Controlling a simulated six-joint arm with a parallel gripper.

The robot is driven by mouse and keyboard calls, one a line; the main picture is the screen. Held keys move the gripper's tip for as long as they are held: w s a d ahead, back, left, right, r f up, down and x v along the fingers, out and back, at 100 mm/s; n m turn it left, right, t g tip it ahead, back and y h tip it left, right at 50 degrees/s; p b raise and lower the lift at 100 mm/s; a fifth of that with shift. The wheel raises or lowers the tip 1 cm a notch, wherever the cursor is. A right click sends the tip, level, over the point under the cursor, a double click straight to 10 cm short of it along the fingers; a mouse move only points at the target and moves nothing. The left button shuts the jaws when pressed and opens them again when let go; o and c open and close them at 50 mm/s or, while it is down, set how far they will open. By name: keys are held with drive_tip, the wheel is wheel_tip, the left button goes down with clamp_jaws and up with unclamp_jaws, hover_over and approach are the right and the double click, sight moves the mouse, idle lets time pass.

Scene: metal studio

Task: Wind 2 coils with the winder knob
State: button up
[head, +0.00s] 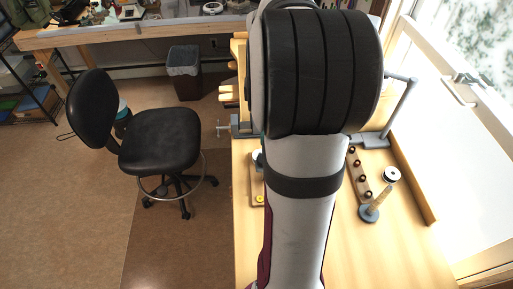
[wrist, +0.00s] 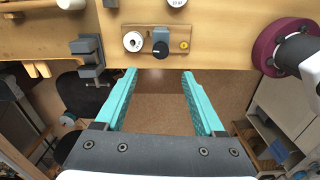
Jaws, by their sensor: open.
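The winder (wrist: 132,51) is a small wooden board near the table's front edge in the wrist view. It carries a white round spool (wrist: 133,41), a dark upright knob (wrist: 160,48) and a small yellow piece (wrist: 184,46). In the head view my arm hides most of this board; its yellow piece (head: 260,198) shows at the arm's left side. My gripper (wrist: 159,72) has teal fingers, spread wide and empty. In the wrist view its fingertips appear just below the board, on either side of the dark knob, apart from it. My arm hides the gripper in the head view.
A grey clamp (wrist: 88,57) grips the table edge left of the board. In the head view, a rack with dark knobs (head: 359,175), a white reel (head: 391,174), a peg stand (head: 370,212) and a grey post (head: 399,106) stand right of my arm. The front right table is clear.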

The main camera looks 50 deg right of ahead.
wheel_tip(320, 180, down, 12)
drive_tip(key=shift+r, duration=0.15)
clamp_jaws()
idle(0.3)
